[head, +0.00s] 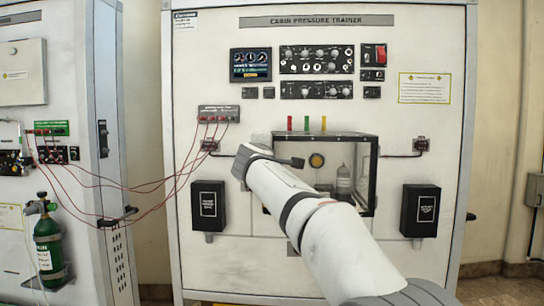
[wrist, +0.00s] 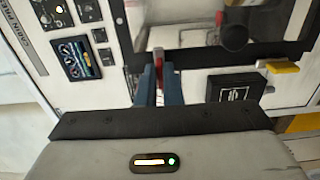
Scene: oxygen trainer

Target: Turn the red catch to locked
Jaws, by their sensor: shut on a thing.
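The red catch (wrist: 159,66) shows in the wrist view as a narrow upright red piece at the dark edge of the chamber (wrist: 200,58). My gripper (wrist: 160,84) has its two blue fingers on either side of the catch, shut on it. The fingers hide part of the catch, and its lock position cannot be read. In the head view my arm covers the left front of the chamber (head: 373,155), and the catch and fingertips are hidden behind it.
The chamber sits in the white cabin pressure trainer panel (head: 225,85). Black boxes flank it at left (head: 208,205) and right (head: 420,210). Red cables (head: 150,187) hang at the left, near a green cylinder (head: 48,245). A dark round knob (wrist: 235,38) is near my gripper.

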